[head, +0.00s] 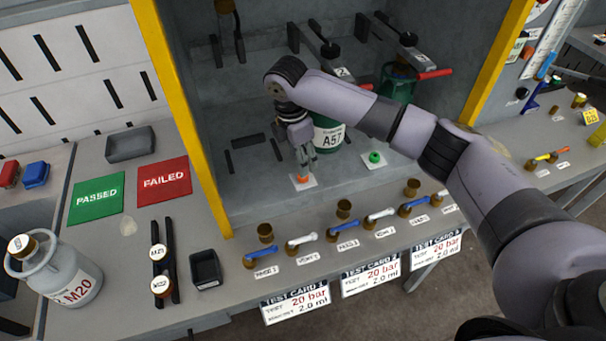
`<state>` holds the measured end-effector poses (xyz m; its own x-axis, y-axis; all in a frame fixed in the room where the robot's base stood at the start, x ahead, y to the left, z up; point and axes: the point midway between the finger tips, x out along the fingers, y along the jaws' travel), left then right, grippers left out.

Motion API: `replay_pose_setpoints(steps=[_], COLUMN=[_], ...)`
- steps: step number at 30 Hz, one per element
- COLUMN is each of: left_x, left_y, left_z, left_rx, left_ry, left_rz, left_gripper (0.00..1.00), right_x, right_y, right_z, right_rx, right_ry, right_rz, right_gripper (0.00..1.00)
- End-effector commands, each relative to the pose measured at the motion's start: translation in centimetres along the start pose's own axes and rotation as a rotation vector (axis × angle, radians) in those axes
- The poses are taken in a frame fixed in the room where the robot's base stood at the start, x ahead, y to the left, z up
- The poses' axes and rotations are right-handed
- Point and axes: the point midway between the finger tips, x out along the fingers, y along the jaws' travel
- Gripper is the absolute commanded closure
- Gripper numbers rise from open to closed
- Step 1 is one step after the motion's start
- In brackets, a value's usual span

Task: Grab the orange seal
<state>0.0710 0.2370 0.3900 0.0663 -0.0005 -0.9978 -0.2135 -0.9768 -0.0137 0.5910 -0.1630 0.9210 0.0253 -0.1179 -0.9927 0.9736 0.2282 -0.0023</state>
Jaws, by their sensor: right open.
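The orange seal (302,179) lies on a small white square card on the floor of the grey cabinet, near its front. My right gripper (306,163) points down just above the seal, its fingertips close over it. The fingers are open, with nothing visibly held between them. Whether the fingertips touch the seal cannot be told, as they partly cover it. My left gripper does not show.
A green cylinder marked A57 (328,137) stands right behind my gripper. A green seal (375,157) lies on another card to the right. Brass fittings and coloured-handled tools line the front shelf. A yellow post (182,115) edges the cabinet's left.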

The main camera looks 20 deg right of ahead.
Motion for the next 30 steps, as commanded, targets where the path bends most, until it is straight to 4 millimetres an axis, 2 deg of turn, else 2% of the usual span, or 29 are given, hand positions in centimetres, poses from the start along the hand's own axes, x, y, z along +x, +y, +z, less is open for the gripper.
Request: replay_pose_setpoints(steps=[8,17,25,30], left_x=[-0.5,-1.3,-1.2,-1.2], left_y=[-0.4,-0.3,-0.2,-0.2], left_z=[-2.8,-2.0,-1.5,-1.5], left_rx=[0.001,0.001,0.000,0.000], left_ry=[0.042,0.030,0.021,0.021], left_rz=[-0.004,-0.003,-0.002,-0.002], left_gripper=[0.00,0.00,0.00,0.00], right_x=[2.1,6.1,6.5,6.4], right_y=[0.1,0.3,0.3,0.3], right_z=[0.0,0.1,0.0,0.0], right_rx=[0.001,0.000,-0.001,-0.001], right_ry=[0.000,-0.001,-0.001,0.000], right_rz=[-0.002,0.000,0.001,0.001], right_gripper=[0.52,0.52,0.52,0.63])
